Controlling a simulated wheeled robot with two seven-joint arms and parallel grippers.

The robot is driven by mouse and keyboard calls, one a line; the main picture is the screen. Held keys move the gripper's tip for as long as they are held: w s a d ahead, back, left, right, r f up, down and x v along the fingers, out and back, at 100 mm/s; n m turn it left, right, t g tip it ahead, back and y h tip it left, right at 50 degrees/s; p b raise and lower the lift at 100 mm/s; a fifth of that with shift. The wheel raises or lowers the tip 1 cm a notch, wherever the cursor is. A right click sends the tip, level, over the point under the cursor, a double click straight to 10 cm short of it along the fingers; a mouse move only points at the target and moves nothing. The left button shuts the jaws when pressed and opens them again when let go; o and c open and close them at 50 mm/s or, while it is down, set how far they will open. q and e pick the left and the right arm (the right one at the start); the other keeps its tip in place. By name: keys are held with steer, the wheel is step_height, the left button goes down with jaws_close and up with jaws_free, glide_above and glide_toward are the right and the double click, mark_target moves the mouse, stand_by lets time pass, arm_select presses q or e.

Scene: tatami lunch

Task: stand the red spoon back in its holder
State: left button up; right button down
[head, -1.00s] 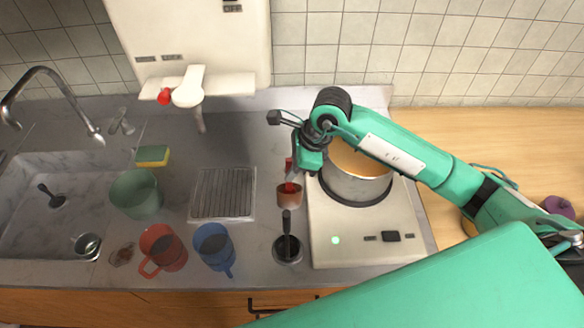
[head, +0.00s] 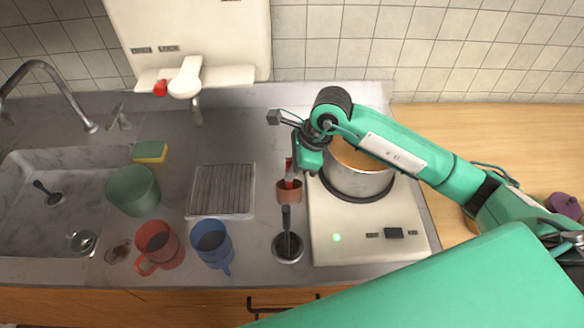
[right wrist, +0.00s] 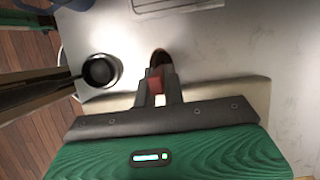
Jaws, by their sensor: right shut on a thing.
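The red spoon (head: 289,183) is upright, with its lower end at the mouth of the small terracotta-brown holder (head: 289,195) left of the stove. Whether it rests on the holder's bottom is hidden. My right gripper (head: 291,176) is shut on the spoon just above the holder. In the right wrist view, my right gripper (right wrist: 158,90) has a red piece of the spoon (right wrist: 155,83) between its fingers, and the brown holder (right wrist: 160,57) shows just beyond. My left gripper is not in view.
A pot (head: 358,183) sits on the white stove (head: 365,250) to the right. A drying rack (head: 222,214), blue mug (head: 212,246) and red mug (head: 160,247) are to the left.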

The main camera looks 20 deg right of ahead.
steer(key=shift+f, duration=0.15)
steer(key=c, duration=0.9)
jaws_free()
steer(key=shift+o, duration=0.2)
steer(key=shift+r+p, duration=1.3)
steer(key=shift+r, duration=2.25)
steer(key=shift+r, duration=0.1)
